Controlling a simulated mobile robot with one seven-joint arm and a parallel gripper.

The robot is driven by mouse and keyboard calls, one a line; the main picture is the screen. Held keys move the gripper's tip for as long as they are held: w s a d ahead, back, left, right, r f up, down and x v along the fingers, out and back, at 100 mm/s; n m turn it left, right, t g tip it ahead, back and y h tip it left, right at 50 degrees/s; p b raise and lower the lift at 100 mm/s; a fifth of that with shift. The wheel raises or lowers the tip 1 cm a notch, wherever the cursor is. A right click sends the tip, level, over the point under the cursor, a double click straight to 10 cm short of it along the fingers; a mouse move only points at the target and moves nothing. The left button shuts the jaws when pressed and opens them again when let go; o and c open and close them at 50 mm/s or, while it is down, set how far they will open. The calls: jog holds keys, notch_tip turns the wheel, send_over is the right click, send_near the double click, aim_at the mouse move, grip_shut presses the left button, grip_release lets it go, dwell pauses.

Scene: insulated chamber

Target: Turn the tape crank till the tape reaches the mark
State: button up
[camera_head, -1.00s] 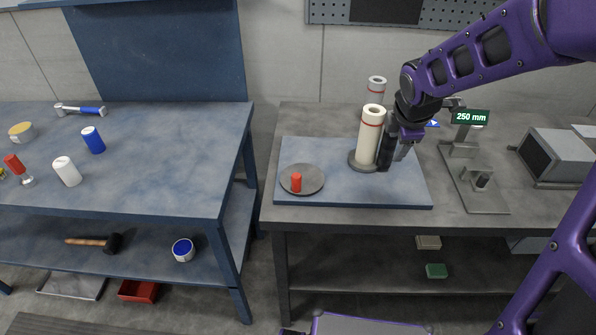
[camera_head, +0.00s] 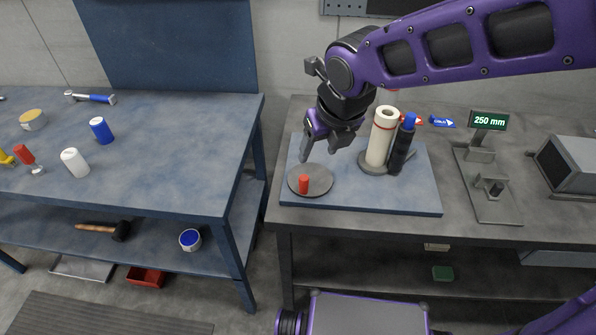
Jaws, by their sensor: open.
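The crank is a grey disc (camera_head: 322,183) with an upright red knob (camera_head: 303,184) near its front left edge, on a blue board (camera_head: 362,204). Behind it to the right, a cream roll with a red band (camera_head: 380,140) stands on a round grey base. A dark cylinder with a blue top (camera_head: 402,147) stands right beside the roll. My gripper (camera_head: 322,155) is open and empty, fingers pointing down, over the back of the disc and behind the red knob. I cannot make out the tape or the mark.
A green sign reading "250 mm" (camera_head: 488,121) stands behind a grey fixture (camera_head: 490,188) on the right. A grey box (camera_head: 570,160) is farther right. Another blue bench (camera_head: 150,180) with bottles and tools is at the left, across a gap.

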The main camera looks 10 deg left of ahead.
aim_at(305, 179)
jog(key=shift+x, duration=8.65)
jog(key=shift+c, duration=0.3)
grip_shut()
